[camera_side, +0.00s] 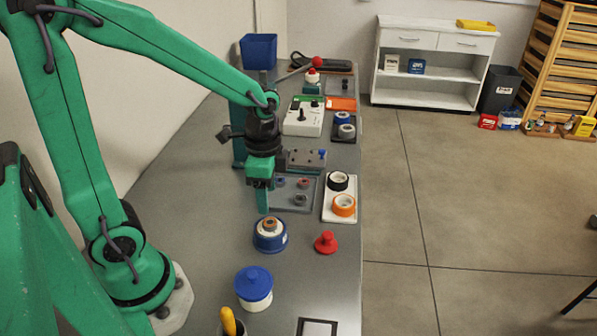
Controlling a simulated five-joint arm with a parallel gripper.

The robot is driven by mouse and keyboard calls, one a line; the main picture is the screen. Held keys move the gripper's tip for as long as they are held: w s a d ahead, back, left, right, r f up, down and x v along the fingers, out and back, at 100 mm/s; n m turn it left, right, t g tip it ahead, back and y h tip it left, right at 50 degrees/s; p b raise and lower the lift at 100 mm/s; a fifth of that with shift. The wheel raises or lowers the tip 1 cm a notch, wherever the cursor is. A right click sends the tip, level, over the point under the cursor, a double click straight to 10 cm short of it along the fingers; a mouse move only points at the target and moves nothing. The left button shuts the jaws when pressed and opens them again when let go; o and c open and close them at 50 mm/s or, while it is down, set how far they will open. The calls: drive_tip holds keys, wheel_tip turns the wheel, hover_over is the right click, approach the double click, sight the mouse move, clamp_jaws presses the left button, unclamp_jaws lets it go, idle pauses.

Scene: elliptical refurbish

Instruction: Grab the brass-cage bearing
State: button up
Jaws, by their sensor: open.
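My gripper (262,208) is open and points down over the grey bench, just behind a round blue-and-white holder (269,241) in the picture. A small brownish ring (270,225) sits on top of this holder. An orange ring with a pale inside (344,205) and a black ring with a pale inside (338,181) lie on a white tray (329,213) to the right of my gripper. At this size I cannot tell which ring is the brass-cage bearing. The gap between my fingers is hard to see, and nothing shows held there.
A grey tray with small parts (281,206) lies behind and right of my gripper. A red knobbed piece (326,242) and a blue-lidded white jar (254,288) stand nearer. A white device (302,121) and blue bin (258,52) are farther back. The left bench is mostly clear.

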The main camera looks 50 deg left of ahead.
sight(270, 222)
drive_tip(key=shift+w+f, duration=0.15)
drive_tip(key=shift+f, duration=3.75)
drive_tip(key=c, duration=1.1)
